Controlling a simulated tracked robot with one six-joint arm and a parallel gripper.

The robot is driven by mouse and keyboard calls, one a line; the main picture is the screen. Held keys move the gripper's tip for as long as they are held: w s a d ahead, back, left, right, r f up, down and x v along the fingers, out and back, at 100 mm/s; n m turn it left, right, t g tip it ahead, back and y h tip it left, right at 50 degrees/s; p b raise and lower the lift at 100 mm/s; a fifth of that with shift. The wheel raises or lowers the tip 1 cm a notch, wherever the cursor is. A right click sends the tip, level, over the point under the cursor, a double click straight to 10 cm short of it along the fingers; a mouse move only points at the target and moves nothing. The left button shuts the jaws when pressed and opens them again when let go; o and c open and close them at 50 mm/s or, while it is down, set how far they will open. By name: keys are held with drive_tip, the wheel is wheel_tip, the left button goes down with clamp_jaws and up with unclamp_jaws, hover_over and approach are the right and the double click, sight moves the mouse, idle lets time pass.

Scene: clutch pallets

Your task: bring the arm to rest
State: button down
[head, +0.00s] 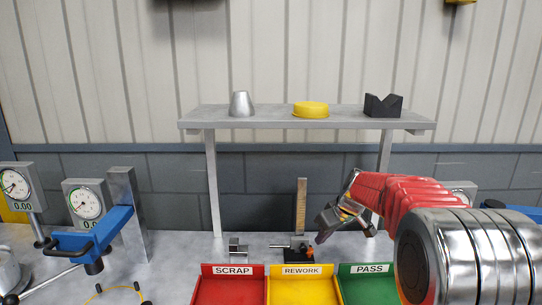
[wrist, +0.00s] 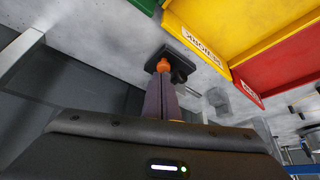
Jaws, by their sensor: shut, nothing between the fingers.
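My red and silver arm (head: 385,195) reaches in from the right in the head view. My gripper (head: 321,239) is shut and empty, tilted down above the bench behind the trays. In the wrist view the closed fingers of my gripper (wrist: 161,80) point toward a small dark fixture (wrist: 180,62) with an orange part. The fixture also shows in the head view (head: 298,256), just left of my fingertips. Whether the fingers touch it I cannot tell.
Red SCRAP (head: 232,269), yellow REWORK (head: 302,269) and green PASS (head: 372,268) trays stand in front. A grey shelf (head: 290,124) behind holds a metal cone, a yellow disc and a black V-block. Dial gauges and a blue-armed stand (head: 95,235) are at left.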

drive_tip(key=s+a+r+m+h, duration=0.15)
drive_tip(key=s+r, duration=0.25)
drive_tip(key=s, duration=1)
drive_tip(key=s+d+r+m, duration=0.1)
drive_tip(key=s+r+m, duration=0.3)
drive_tip(key=s, duration=1.1)
drive_tip(key=s+f+h, duration=0.1)
drive_tip(key=s+f, duration=0.2)
drive_tip(key=s, duration=0.7)
drive_tip(key=shift+s+d+t, duration=0.3)
drive_tip(key=shift+s, duration=0.1)
